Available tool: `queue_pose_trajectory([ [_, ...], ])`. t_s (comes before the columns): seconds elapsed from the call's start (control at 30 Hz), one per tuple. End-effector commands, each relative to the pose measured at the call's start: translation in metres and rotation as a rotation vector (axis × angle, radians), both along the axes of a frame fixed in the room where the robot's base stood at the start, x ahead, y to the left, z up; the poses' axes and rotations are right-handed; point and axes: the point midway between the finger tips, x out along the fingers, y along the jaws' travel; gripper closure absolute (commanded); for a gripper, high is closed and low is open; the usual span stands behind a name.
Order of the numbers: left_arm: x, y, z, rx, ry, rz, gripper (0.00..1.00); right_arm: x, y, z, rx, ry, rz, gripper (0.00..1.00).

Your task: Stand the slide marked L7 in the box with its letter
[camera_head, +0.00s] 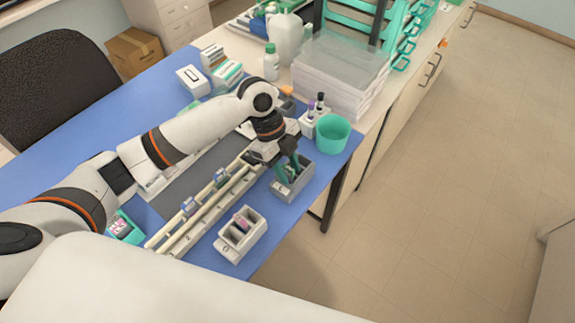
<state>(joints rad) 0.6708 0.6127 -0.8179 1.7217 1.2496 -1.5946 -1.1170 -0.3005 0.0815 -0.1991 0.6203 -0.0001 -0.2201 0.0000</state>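My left gripper (290,170) points down with its dark green fingers at the grey box (281,191) on the right edge of the blue table. I cannot tell whether the fingers hold a slide there; they and the box walls hide it. A lighter grey-white box (231,253) stands nearer, with a small pinkish-dark slide (243,225) inside. A pale two-rail rack (205,213) runs diagonally beside the boxes, carrying a slide (189,206) and another slide (220,178), both upright. No letter or slide marking is readable, so I cannot pick out L7. My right gripper is not in view.
A teal cup (332,133) and a small holder with dark-capped vials (314,119) stand just behind the grey box. Stacked clear trays (340,75) and bottles (271,62) are further back. A teal case (124,228) lies at the left. The table edge is close to both boxes.

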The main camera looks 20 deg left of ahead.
Motion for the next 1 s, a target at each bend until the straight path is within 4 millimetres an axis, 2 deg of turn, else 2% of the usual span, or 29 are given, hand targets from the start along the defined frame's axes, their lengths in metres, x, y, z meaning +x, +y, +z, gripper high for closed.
queue_pose_trajectory([
  [0.2, 0.000, 0.000, 0.001, 0.000, 0.000, 0.000, 0.66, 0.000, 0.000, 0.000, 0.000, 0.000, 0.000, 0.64],
  [0.33, 0.002, 0.005, 0.010, 0.001, -0.002, 0.001, 0.66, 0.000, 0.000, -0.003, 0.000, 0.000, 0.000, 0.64],
  [0.7, 0.012, 0.032, 0.079, 0.000, -0.005, 0.001, 0.66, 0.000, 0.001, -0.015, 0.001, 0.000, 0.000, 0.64],
  [0.9, 0.016, 0.041, 0.104, 0.000, -0.002, 0.001, 0.66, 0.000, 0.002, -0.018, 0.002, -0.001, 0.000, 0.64],
  [1.0, 0.016, 0.044, 0.109, 0.000, 0.000, 0.000, 0.66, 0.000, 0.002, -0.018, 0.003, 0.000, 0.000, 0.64],
])
